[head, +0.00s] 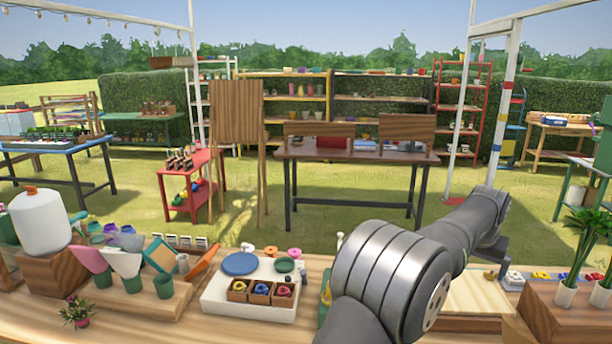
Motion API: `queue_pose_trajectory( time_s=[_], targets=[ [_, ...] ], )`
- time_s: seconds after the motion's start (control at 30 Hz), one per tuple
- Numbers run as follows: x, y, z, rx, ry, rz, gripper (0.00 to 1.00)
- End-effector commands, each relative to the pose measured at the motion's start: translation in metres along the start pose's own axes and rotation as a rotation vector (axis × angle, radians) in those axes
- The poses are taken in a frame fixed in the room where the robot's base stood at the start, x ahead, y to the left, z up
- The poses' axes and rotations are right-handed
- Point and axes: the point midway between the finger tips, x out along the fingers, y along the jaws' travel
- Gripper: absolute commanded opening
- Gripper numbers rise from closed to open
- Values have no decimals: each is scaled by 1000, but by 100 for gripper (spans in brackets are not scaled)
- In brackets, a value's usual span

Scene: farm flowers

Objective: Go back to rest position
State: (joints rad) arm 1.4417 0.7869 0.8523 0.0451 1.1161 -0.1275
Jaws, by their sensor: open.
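My grey arm rises from the bottom middle of the head view and bends away to the right over the wooden counter (225,325). My gripper (500,266) is a small dark shape beyond the wrist, mostly hidden by my own arm links. It is open, and I see nothing held in it. It is above the right part of the counter, near a pale wooden board (478,296).
Left of my arm, a white board (222,304) carries a blue disc (240,263) and small wooden boxes (261,292). Farther left are pots with scoops (132,281) and a white tank (40,220). Potted plants (566,293) stand at right. Air above the counter's middle looks clear.

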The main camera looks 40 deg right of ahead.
Motion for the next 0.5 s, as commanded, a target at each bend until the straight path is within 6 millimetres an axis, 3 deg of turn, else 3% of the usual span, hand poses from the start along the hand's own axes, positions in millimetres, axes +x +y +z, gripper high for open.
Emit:
queue_pose_trajectory(
  time_s=[0.5],
  targets=[
    [2, -103, -6, -98, -1, -40, 100]
  ],
)
